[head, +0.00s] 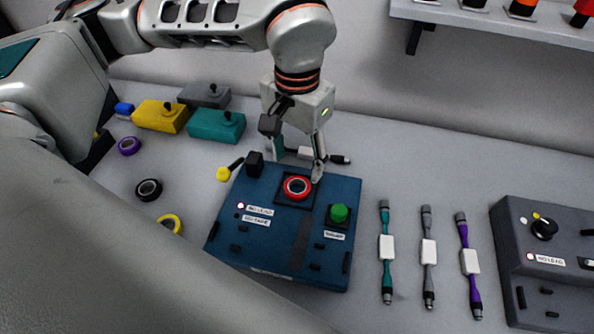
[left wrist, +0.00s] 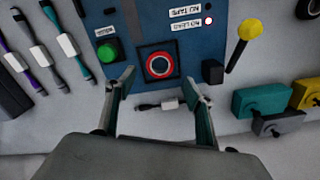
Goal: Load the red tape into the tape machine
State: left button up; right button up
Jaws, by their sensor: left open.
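The red tape (head: 297,188) is a red ring lying in the dark square recess on top of the blue tape machine (head: 228,234). It also shows in the left wrist view (left wrist: 159,66), seated flat as far as I can tell. The machine has a green button (head: 339,213) and labels reading "NO LEAD" and "NO TAPE". My left gripper (head: 297,172) is open at the far edge of the machine, beside the recess. In the left wrist view its two fingers (left wrist: 160,85) stand apart with nothing held between them, just short of the ring. My right gripper is not in view.
Purple (head: 128,146), black (head: 148,190) and yellow (head: 170,223) tape rolls lie at the left. Yellow, teal and grey blocks stand behind them. Teal, grey and purple cables (head: 428,250) lie right of the machine, before a grey machine (head: 515,235). A black cable lies behind the gripper.

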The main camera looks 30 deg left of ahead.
pick_arm(q)
notch_tip(320, 180, up, 7)
dwell(0.3)
jog(key=shift+f, duration=0.15)
dwell(0.3)
